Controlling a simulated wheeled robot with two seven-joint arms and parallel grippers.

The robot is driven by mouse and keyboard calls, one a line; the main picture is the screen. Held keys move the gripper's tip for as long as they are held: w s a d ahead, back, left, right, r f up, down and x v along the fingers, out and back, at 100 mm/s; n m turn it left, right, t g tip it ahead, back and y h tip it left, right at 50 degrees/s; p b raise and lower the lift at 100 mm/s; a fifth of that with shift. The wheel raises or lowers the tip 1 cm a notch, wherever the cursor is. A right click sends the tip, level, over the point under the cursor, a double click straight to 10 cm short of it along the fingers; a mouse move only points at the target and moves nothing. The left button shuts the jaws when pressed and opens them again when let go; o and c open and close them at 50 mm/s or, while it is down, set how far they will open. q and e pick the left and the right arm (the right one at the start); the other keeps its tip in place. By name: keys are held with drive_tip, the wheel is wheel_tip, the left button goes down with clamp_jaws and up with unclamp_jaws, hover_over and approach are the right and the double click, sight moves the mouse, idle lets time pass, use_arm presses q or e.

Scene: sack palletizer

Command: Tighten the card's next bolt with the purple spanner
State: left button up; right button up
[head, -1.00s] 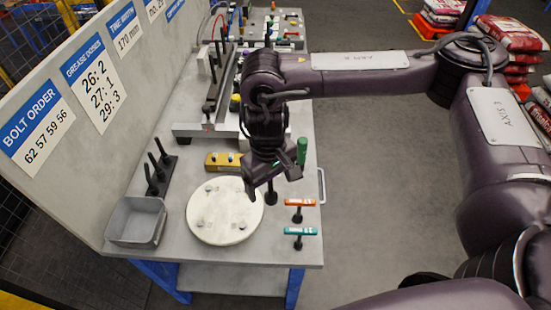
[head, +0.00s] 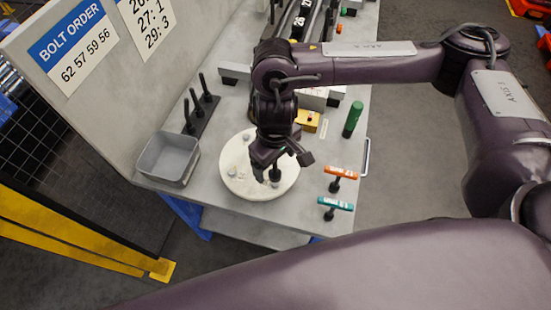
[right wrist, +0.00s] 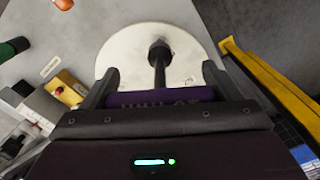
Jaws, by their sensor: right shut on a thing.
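The bolt order card (head: 75,55) on the panel reads 62 57 59 56. The round cream plate (head: 240,185) lies on the bench with bolts on it, one bolt (head: 232,171) showing left of my gripper. My right gripper (head: 281,158) is above the plate's right part, shut on the purple spanner. The spanner's purple bar (right wrist: 160,97) lies between the fingers in the right wrist view. Its dark shaft and socket (right wrist: 159,48) point down at the plate. I cannot tell whether the socket sits on a bolt; the bolt numbers are unreadable. My left gripper is out of view.
An orange spanner (head: 341,171) and a teal spanner (head: 336,203) stand right of the plate. A green cylinder (head: 352,119) and a yellow block (head: 308,120) are behind. A grey bin (head: 168,159) and a rack of black posts (head: 201,117) stand left.

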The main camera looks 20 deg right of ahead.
sight(275, 174)
drive_tip(key=shift+f+b, duration=0.45)
drive_tip(key=shift+f, duration=0.35)
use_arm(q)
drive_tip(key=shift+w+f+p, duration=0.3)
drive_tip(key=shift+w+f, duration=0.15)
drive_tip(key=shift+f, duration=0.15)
use_arm(e)
drive_tip(key=shift+s+r, duration=0.1)
drive_tip(key=shift+r, duration=0.25)
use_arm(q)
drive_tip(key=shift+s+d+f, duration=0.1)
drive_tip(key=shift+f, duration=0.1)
use_arm(e)
drive_tip(key=shift+f, duration=0.4)
use_arm(q)
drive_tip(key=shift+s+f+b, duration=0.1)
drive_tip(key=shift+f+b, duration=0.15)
drive_tip(key=shift+b, duration=0.2)
use_arm(e)
drive_tip(key=shift+f, duration=0.55)
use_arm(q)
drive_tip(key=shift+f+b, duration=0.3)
use_arm(e)
drive_tip(key=shift+f, duration=0.8)
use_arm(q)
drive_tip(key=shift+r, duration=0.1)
